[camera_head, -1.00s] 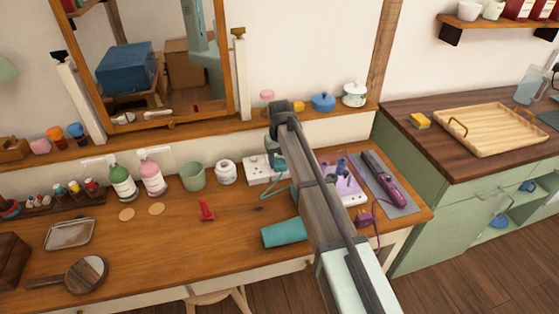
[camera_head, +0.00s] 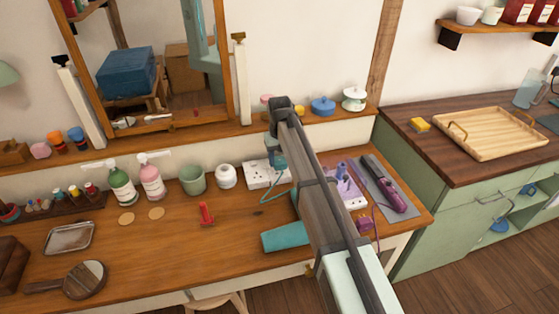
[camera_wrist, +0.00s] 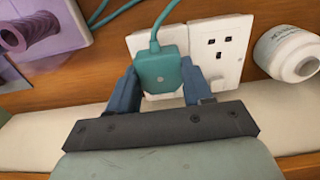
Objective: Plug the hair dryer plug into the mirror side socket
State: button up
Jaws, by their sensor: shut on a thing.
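The white double socket (camera_head: 256,176) lies on the vanity table below the mirror, left of my arm. In the wrist view its right half (camera_wrist: 222,46) shows bare holes. My gripper (camera_wrist: 163,88) is shut on the teal hair dryer plug (camera_wrist: 164,71), one blue finger on each side. The plug sits over the left half of the socket and hides its holes; I cannot tell whether its pins are in. Its teal cord (camera_head: 273,199) loops over the table. A teal cylinder (camera_head: 283,236), apparently the hair dryer, lies nearer the front, partly behind my arm.
A white jar (camera_head: 226,176) and green cup (camera_head: 193,180) stand left of the socket. A red clip (camera_head: 206,213) lies in front. Right of my arm are a lilac holder (camera_head: 349,193), a purple styling iron (camera_head: 384,183) and a purple plug (camera_head: 364,222). The mirror (camera_head: 229,70) stands behind.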

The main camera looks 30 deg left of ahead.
jog(key=shift+r, duration=1.15)
jog(key=shift+r, duration=0.15)
jog(key=s+a+r, duration=0.3)
jog(key=s+a, duration=0.2)
jog(key=shift+s+a+r, duration=0.4)
jog(key=shift+f, duration=0.1)
jog(key=shift+f, duration=2.8)
jog(key=shift+f, duration=1.8)
jog(key=o, duration=1.1)
